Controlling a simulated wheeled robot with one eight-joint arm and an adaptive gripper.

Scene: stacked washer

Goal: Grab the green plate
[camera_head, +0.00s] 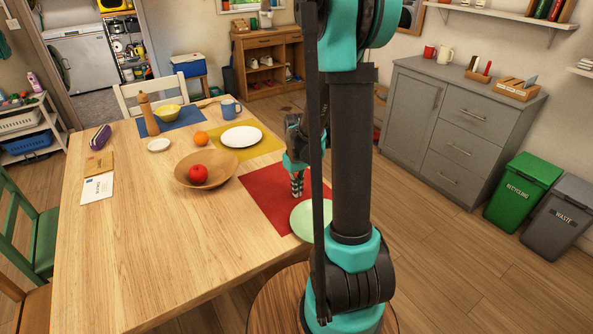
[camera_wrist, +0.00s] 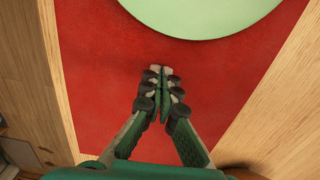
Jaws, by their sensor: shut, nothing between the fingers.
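The green plate (camera_head: 303,220) is pale green and lies on the red placemat (camera_head: 262,193) near the table's right edge. My arm hides part of it in the head view. In the wrist view the plate (camera_wrist: 200,12) shows at the top, cut off by the frame, on the red placemat (camera_wrist: 105,75). My gripper (camera_head: 297,192) points down over the red placemat, beside the plate. In the wrist view my gripper (camera_wrist: 162,72) has its fingertips together, with nothing between them, apart from the plate's rim. Its height above the mat is hard to judge.
A wooden bowl (camera_head: 225,173) with a red apple (camera_head: 199,171) stands left of the placemat. A white plate (camera_head: 241,137) lies on a yellow placemat (camera_head: 262,149) behind. An orange (camera_head: 201,138) and a blue mug (camera_head: 231,109) stand farther back. The table's near left (camera_head: 150,250) is clear.

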